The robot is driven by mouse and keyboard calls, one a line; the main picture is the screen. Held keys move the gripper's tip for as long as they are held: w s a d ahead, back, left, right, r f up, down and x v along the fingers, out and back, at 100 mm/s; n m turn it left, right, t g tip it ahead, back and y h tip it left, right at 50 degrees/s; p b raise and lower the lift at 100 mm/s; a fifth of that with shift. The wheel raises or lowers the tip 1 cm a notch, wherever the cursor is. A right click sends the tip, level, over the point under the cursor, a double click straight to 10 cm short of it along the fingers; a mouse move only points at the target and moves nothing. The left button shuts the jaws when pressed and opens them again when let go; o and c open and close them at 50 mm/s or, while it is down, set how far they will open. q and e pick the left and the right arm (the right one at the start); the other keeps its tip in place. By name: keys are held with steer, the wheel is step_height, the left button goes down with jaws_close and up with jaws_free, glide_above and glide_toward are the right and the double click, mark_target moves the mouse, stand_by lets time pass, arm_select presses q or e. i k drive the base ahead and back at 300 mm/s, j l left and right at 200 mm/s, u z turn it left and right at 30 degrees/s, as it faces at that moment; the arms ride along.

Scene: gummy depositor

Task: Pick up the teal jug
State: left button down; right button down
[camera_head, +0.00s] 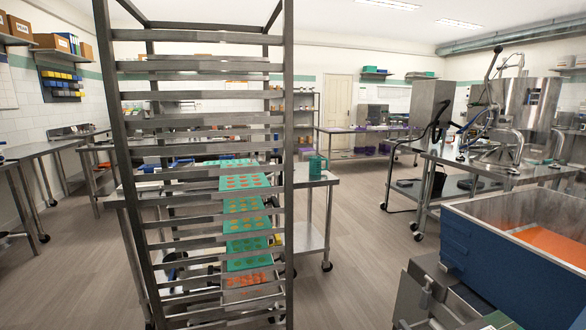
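The teal jug (317,165) stands upright at the right end of a steel table (320,180), just right of the tall rack. It looks small and far off, and its details are hard to make out. Neither of my grippers is in view, so nothing shows at the jug.
A tall steel rack (290,120) with several rails stands close in front. Teal mold trays (243,183) with orange pieces show through it. A blue hopper machine (490,262) with orange contents fills the lower right. Open floor (350,255) lies between rack and machine.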

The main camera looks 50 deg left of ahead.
mark_target(315, 168)
steer(key=u, duration=1.4)
